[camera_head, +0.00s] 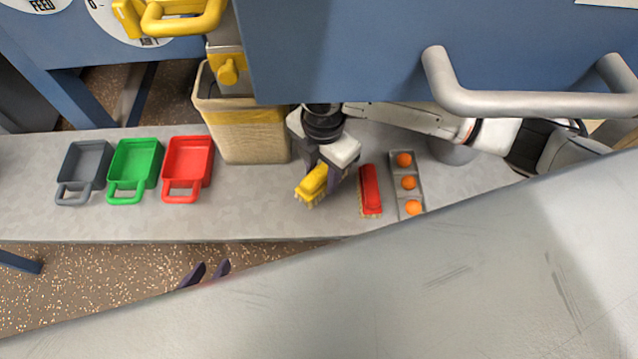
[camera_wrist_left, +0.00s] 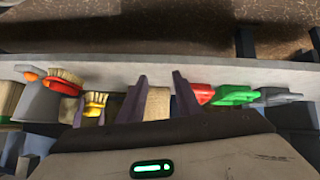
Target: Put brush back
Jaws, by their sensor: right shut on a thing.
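The yellow brush (camera_head: 313,183) is held in my right gripper (camera_head: 326,170), whose arm reaches in from the right. The brush is tilted, bristles down, over the grey bench between the beige bucket and the red brush. I cannot tell whether it touches the bench. The yellow brush also shows in the left wrist view (camera_wrist_left: 96,99). The red brush (camera_head: 370,190) lies on the bench beside it. My left gripper (camera_head: 206,274) is empty, with its fingers apart in the left wrist view (camera_wrist_left: 158,92); in the head view only its dark fingertips show, in front of the bench.
Grey (camera_head: 83,170), green (camera_head: 134,168) and red (camera_head: 187,166) scoops lie on the bench (camera_head: 240,215) left of the beige bucket (camera_head: 250,135). A grey tray (camera_head: 398,175) of orange balls lies right of the red brush. A blue panel with a grey handle (camera_head: 530,103) overhangs the bench.

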